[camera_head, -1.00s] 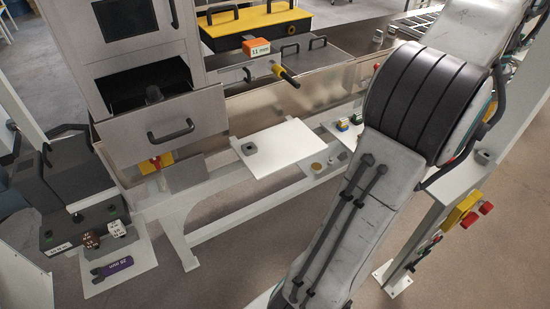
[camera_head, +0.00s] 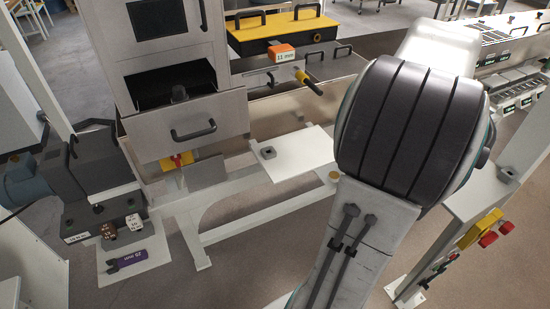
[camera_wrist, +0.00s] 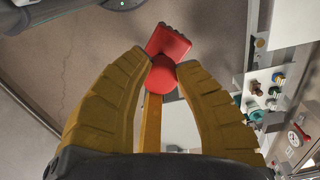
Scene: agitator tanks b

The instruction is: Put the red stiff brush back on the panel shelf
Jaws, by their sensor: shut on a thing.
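My gripper (camera_wrist: 164,72) has two ribbed yellow fingers and shows in the wrist view. It is shut on the red stiff brush (camera_wrist: 172,42), whose red block end points away past the fingertips. A rounded red part sits between the tips, and a yellow-orange bar runs back between the fingers. The floor shows behind the brush. In the head view my arm hides the gripper and the brush. A flat white plate (camera_head: 308,158) with a small grey block stands out from the frame there; I cannot tell whether it is the panel shelf.
A steel cabinet with an open drawer (camera_head: 183,125) stands left of centre. A white post (camera_head: 465,205) with yellow and red fittings stands at right. Small fittings (camera_wrist: 268,92) show right in the wrist view.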

